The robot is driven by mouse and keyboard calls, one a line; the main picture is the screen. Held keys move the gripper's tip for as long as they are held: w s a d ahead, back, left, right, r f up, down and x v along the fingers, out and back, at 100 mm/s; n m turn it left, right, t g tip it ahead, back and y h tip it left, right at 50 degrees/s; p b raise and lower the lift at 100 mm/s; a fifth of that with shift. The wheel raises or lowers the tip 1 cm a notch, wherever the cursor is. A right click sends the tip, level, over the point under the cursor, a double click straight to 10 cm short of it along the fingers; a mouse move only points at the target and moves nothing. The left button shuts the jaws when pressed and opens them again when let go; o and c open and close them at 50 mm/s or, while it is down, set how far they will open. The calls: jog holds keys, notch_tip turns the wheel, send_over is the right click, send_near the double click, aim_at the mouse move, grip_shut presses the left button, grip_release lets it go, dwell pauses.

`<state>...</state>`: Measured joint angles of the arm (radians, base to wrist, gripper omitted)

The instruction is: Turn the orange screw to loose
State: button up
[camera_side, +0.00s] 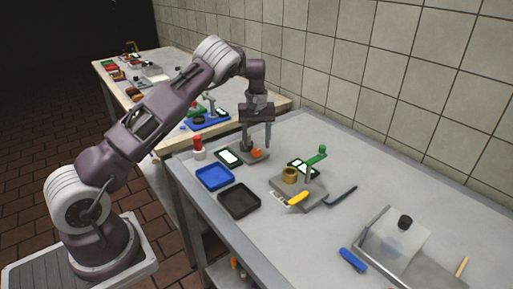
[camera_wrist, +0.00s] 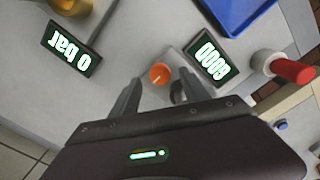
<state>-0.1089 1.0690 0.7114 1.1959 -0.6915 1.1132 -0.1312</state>
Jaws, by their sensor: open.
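The orange screw (camera_wrist: 159,74) is a round knob with a light mark on its top, on a small grey base plate. In the side view the orange screw (camera_side: 257,153) sits near the back left of the grey table, below my gripper (camera_side: 256,136). In the wrist view my gripper (camera_wrist: 157,90) is open, its two fingers pointing toward the screw. The screw shows between and slightly beyond the fingertips. I cannot tell whether a finger touches it. A dark grey round part beside the screw is partly hidden by the right finger.
A display reading "good" (camera_wrist: 211,59) stands beside the screw, and one reading "0 bar" (camera_wrist: 67,48) at left. A red-topped white post (camera_wrist: 290,70) and blue tray (camera_side: 214,177) are close by.

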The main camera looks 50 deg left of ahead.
aim_at(256, 153)
jog(key=shift+f, duration=1.35)
grip_shut()
jog(key=shift+n, duration=0.3)
jog(key=n, duration=0.8)
jog(key=shift+w, duration=0.1)
jog(key=n, duration=0.9)
jog(key=shift+w, duration=0.1)
jog(key=shift+n, duration=0.3)
